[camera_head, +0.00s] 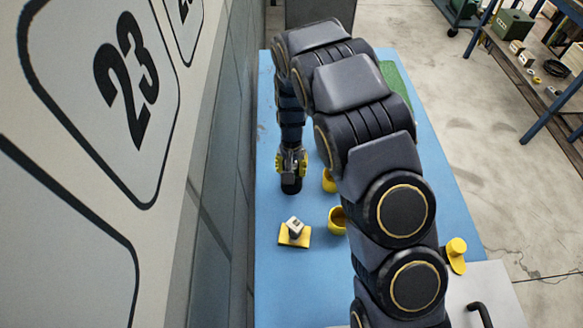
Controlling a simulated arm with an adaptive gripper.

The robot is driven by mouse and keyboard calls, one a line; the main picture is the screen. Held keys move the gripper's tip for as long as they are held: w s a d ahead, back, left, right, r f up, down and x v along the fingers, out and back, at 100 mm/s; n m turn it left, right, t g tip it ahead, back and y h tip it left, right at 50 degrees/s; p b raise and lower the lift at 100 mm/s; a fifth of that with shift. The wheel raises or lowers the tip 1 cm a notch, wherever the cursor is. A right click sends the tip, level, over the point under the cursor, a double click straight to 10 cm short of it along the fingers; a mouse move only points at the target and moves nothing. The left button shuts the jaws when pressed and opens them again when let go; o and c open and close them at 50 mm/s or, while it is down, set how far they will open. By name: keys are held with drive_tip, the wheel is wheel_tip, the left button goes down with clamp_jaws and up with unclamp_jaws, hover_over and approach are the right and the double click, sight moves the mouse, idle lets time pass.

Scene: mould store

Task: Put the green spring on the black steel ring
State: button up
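My gripper (291,172) points down over the left part of the blue table, with yellow pads on its sides. It is too small to tell whether it is open or shut. A dark round thing (291,187) shows right below the fingertips; it may be the black steel ring, but I cannot tell, nor whether the gripper touches it. I cannot make out the green spring; my arm covers much of the table. A flat green surface (397,88) shows partly behind my arm at the far right.
On the blue table (272,275), a small grey-white block (294,227) sits on a yellow plate (288,238). Two yellow cup-like things (337,224) (328,182) stand beside my arm. A yellow post (456,248) stands at the right edge. A numbered wall (100,110) borders the left.

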drive_tip(key=shift+f, duration=0.25)
drive_tip(key=shift+f, duration=0.1)
drive_tip(key=o, duration=1)
drive_tip(key=shift+f, duration=0.1)
